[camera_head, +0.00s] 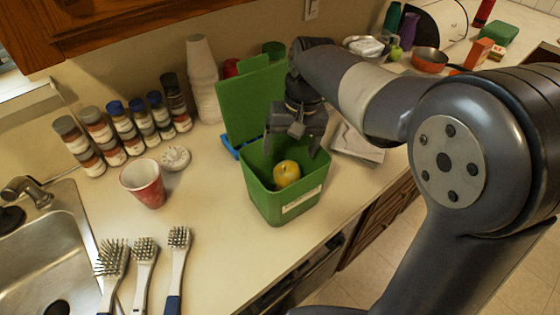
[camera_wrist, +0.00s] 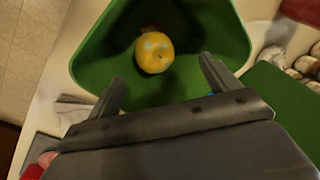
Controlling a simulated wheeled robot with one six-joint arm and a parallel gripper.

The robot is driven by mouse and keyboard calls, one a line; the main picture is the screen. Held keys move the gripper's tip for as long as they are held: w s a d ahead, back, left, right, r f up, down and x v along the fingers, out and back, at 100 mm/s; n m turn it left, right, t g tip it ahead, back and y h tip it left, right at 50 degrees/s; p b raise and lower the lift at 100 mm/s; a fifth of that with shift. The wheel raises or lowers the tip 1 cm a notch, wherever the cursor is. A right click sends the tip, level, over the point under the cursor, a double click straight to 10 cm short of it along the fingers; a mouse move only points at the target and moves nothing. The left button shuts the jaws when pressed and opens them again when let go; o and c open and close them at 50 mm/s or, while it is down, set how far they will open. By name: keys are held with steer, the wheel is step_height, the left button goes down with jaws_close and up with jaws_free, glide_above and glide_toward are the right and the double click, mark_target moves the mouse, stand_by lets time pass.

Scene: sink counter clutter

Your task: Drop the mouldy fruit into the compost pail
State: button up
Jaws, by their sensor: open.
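The yellow fruit (camera_head: 286,174) has a pale bluish-grey mould patch, which shows in the wrist view (camera_wrist: 154,52). It is inside the open green compost pail (camera_head: 286,205), apart from my fingers. The pail's rim and walls also show in the wrist view (camera_wrist: 235,45). Its green lid (camera_head: 238,105) stands raised at the back. My gripper (camera_head: 293,145) is open and empty over the back of the pail's mouth. In the wrist view its two fingers (camera_wrist: 162,85) are spread wide, with the fruit beyond them.
A red cup (camera_head: 144,183), several spice jars (camera_head: 127,130) and a stack of pale cups (camera_head: 202,85) stand to the left. Several brushes (camera_head: 143,265) lie at the front left by the sink (camera_head: 45,245). Clear counter lies between the brushes and the pail.

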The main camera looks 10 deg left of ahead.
step_height(320, 180, up, 11)
steer(key=d, duration=0.1)
steer(key=shift+w+d+f, duration=0.15)
steer(key=shift+w+d, duration=0.1)
steer(key=shift+d, duration=0.05)
steer(key=shift+f, duration=0.1)
steer(key=f, duration=0.3)
steer(key=a+f, duration=0.1)
steer(key=f, duration=0.5)
steer(key=shift+s+a+f, duration=0.25)
steer(key=shift+s+f, duration=0.05)
steer(key=shift+a+f+p, duration=0.1)
steer(key=shift+f+p, duration=0.1)
steer(key=shift+p, duration=0.1)
step_height(320, 180, up, 5)
steer(key=p, duration=0.4)
